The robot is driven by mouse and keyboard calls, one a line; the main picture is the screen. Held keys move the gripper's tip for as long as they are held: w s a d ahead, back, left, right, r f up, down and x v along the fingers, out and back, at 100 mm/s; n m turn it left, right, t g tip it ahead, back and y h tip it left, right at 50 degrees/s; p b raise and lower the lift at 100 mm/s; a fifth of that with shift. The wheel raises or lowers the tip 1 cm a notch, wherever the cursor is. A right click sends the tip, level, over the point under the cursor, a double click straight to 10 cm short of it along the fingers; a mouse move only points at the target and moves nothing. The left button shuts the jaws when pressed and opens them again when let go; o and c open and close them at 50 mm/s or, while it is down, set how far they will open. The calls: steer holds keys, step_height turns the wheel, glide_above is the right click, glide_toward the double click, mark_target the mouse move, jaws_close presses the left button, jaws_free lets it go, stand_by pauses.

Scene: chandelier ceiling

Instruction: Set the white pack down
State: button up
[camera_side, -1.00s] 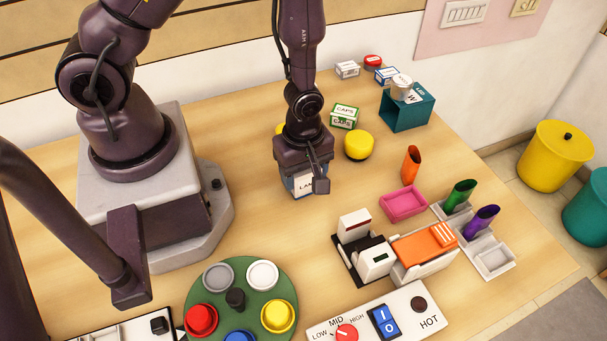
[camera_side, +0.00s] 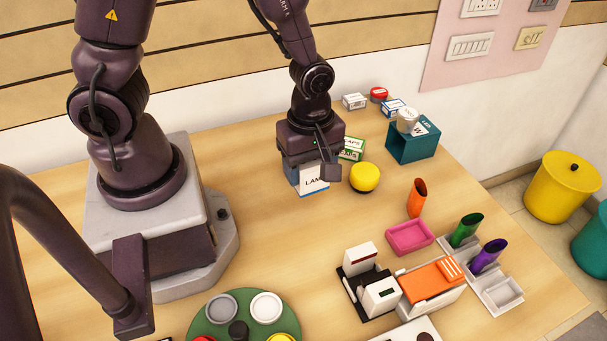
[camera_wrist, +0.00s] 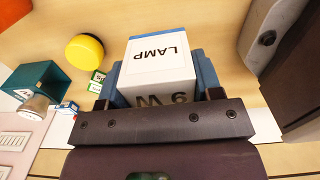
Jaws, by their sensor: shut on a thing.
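My gripper (camera_side: 312,172) is shut on the white pack (camera_side: 314,180), a box with a blue edge and the word LAMP. In the wrist view, the pack (camera_wrist: 160,62) sits between the two blue-grey fingers of my gripper (camera_wrist: 158,80), its LAMP face and a W-marked face showing. The pack looks roughly upright. It is over the wooden table (camera_side: 262,235), left of the yellow round thing (camera_side: 364,177). I cannot tell whether its underside touches the table.
A green-and-white CAPS box (camera_side: 352,149) is partly hidden behind my gripper. A pink tray (camera_side: 409,237) and orange cup (camera_side: 417,198) stand right. The table in front of the pack is clear.

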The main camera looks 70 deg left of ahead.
steer(key=a+n, duration=0.2)
steer(key=a, duration=0.2)
steer(key=a+n, duration=0.3)
steer(key=a, duration=0.2)
steer(key=a+f+n, duration=0.1)
steer(key=a+n, duration=0.2)
steer(key=a, duration=0.2)
steer(key=shift+w+a+f, duration=0.1)
steer(key=shift+w+a, duration=0.15)
steer(key=shift+w, duration=0.05)
steer(key=a+n, duration=0.9)
steer(key=a, duration=0.1)
steer(key=shift+s+d+f, duration=0.1)
steer(key=shift+f, duration=1.25)
steer(key=shift+s+d+f, duration=0.1)
steer(key=shift+d+f, duration=0.05)
steer(key=shift+f, duration=1.15)
steer(key=shift+s+d+f, duration=0.1)
steer(key=shift+f, duration=1.25)
steer(key=shift+f, duration=0.15)
steer(key=o, duration=0.9)
steer(key=shift+o, duration=0.2)
